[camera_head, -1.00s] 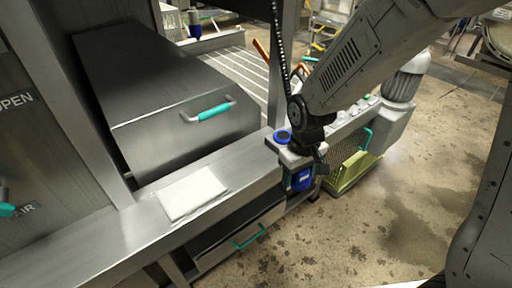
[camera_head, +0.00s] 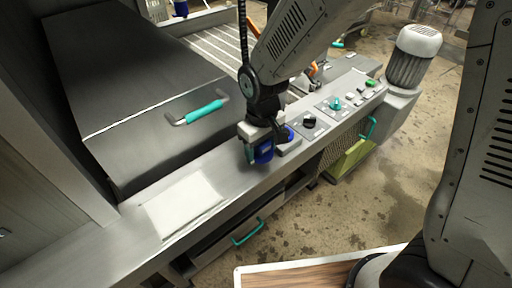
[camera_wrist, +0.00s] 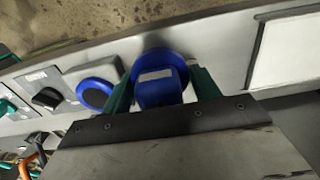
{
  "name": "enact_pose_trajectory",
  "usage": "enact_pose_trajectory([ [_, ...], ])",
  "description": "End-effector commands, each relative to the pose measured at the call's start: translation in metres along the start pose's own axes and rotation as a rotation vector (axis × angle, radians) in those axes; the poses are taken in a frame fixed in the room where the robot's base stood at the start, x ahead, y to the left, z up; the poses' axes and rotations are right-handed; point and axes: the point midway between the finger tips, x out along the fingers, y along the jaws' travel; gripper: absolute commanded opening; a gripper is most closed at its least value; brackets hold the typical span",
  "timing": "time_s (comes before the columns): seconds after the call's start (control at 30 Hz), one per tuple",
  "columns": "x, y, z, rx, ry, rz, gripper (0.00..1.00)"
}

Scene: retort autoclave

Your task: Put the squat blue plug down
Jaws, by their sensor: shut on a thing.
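The squat blue plug (camera_head: 263,153) is between the jaws of my gripper (camera_head: 259,148), over the steel ledge (camera_head: 226,162). In the wrist view the plug (camera_wrist: 160,82) has a pale label and a wide round blue end, with a teal finger of my gripper (camera_wrist: 163,88) on each side. The plug is left of a pale block (camera_head: 291,146) with a round blue part in the head view. I cannot tell whether the plug touches the ledge.
A white sheet (camera_head: 184,205) lies on the ledge to the left. A control panel with knobs (camera_head: 335,104) runs off to the right. A steel box with a teal handle (camera_head: 205,112) stands behind. Bare ledge shows between plug and sheet.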

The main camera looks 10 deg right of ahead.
Motion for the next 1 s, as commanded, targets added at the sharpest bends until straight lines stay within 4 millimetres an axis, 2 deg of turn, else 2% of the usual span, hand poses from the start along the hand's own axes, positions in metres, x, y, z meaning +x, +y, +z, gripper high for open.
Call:
enact_pose_trajectory([
  [0.17, 0.001, -0.002, -0.009, 0.001, 0.001, 0.0, 0.24],
  [0.3, 0.028, -0.002, -0.007, 0.0, -0.003, 0.0, 0.24],
  [0.4, 0.036, -0.004, -0.008, -0.002, 0.0, 0.0, 0.24],
  [0.77, 0.04, -0.003, -0.008, -0.001, 0.0, 0.0, 0.24],
  [0.8, 0.04, -0.003, -0.008, -0.001, 0.0, 0.0, 0.72],
  [0.83, 0.04, -0.003, -0.008, -0.001, 0.0, 0.0, 0.8],
  [1.0, 0.039, -0.003, -0.008, -0.001, 0.001, 0.0, 0.82],
])
